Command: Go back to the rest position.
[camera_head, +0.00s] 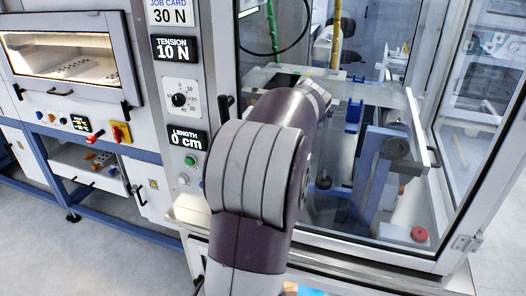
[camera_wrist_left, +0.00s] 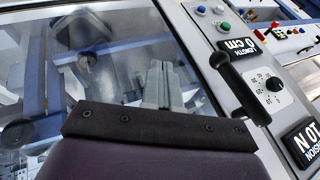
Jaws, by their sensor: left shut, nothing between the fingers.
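My arm, grey and dark purple, rises from the bottom middle of the head view and bends toward the glass cabinet (camera_head: 385,85). It blocks part of the cabinet front, and no gripper fingers show there. In the left wrist view my left gripper (camera_wrist_left: 162,72) shows as two grey fingers close together, with nothing between them. The fingers are in front of the cabinet glass, beside a black bar handle (camera_wrist_left: 240,88). I cannot tell whether they touch the glass. My right gripper is not in view.
The control panel has a black knob (camera_head: 179,100), which also shows in the left wrist view (camera_wrist_left: 274,84). Its displays read tension 10 N (camera_head: 174,48) and length 0 cm (camera_head: 188,138). An oven-like unit (camera_head: 70,65) stands at the left. Open floor (camera_head: 95,262) lies at the lower left.

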